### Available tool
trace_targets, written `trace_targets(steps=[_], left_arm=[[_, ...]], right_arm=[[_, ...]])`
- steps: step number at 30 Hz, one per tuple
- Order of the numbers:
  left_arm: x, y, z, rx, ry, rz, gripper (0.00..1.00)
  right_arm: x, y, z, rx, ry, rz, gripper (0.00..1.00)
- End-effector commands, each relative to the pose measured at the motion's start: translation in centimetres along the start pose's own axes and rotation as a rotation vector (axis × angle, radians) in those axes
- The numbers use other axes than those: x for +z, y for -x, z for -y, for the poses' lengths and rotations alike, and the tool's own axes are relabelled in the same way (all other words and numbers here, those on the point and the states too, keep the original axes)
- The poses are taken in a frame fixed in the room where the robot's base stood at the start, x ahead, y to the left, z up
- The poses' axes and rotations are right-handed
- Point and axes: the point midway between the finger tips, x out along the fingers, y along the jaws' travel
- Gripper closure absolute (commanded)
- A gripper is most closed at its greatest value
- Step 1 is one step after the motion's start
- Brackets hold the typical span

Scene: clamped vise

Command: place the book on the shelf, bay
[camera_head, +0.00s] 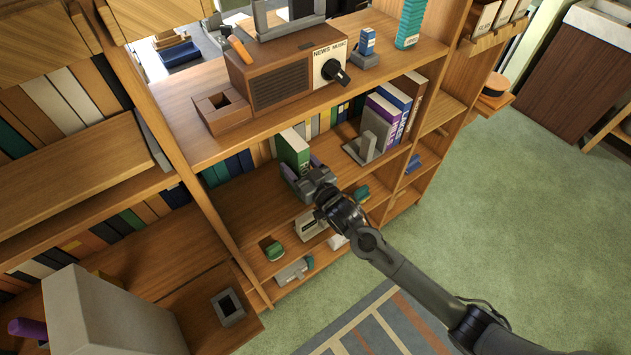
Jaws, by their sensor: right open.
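A green book (292,150) with a pale page edge stands roughly upright in the middle bay of the shelf (240,205), left of a grey bookend (367,147). My right gripper (303,166) is open at the near, lower end of the green book, with its purple-tipped fingers to either side of it. The gripper hides the book's lower end, so I cannot tell whether the fingers touch it. To the right of the bookend stand several books, with a purple book (383,108) closest to it. My left gripper is not in view.
A radio (285,75) and a small open wooden box (222,110) stand on the board above. Small items, including a green one (274,250), lie on the lower shelf. A large grey block (110,315) fills the lower left.

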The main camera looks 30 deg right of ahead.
Motion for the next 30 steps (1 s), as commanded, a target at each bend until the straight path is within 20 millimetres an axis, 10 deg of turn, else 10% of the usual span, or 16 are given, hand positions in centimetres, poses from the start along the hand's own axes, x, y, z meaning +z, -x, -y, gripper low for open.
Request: trace_targets(steps=[12, 23, 30], left_arm=[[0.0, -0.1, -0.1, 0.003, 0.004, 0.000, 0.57], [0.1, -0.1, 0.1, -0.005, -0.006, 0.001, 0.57], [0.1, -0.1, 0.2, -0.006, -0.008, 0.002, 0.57]], right_arm=[[0.0, 7.5, 0.0, -0.001, 0.000, 0.001, 0.32], [0.2, 10.4, 0.1, 0.003, -0.001, 0.016, 0.32], [3.8, 14.0, 1.3, 0.039, -0.016, 0.268, 0.32]])
